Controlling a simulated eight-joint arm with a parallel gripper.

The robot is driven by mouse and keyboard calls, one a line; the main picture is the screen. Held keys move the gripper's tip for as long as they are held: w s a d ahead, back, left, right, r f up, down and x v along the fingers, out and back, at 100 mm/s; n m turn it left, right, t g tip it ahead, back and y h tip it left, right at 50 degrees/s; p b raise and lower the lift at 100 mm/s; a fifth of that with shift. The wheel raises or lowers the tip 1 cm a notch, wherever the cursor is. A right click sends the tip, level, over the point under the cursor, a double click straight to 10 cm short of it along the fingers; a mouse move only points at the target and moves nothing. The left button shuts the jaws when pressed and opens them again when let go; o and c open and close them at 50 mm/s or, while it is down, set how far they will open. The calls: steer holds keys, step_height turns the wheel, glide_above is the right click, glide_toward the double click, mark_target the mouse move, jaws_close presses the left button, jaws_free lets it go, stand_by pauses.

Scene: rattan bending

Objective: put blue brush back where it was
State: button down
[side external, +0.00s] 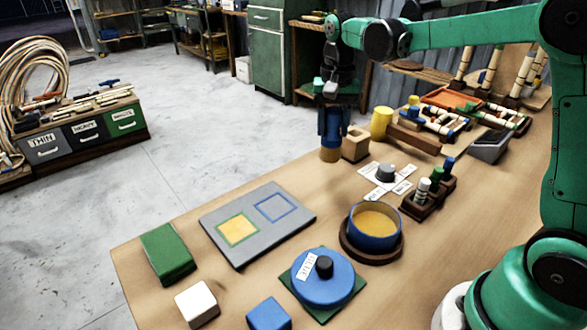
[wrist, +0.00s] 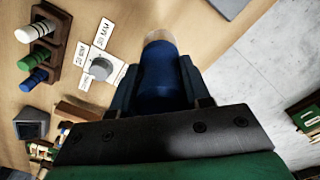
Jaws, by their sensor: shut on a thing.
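My gripper (side external: 333,108) is shut on the blue brush (side external: 331,128), which points down with its tan bristle end lowest. In the wrist view the blue brush (wrist: 160,80) sits between the two fingers of my gripper (wrist: 163,92). In the side view the brush is just left of a small tan wooden block (side external: 355,145) with a dark top, by the table's far edge. I cannot tell whether the bristles touch the table or the block.
A yellow cylinder (side external: 381,123) and a brown bar (side external: 413,138) lie right of the block. A grey knob (side external: 386,171) with labels, a peg rack (side external: 421,209), a blue pot (side external: 375,240), a blue lid (side external: 323,282) and a grey board (side external: 258,236) stand nearer.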

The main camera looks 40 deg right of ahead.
mark_target(329, 161)
step_height(329, 161, down, 8)
steer(key=shift+f, duration=0.1)
stand_by(0.4)
steer(key=shift+c, duration=2.1)
jaws_free()
steer(key=shift+f, duration=0.15)
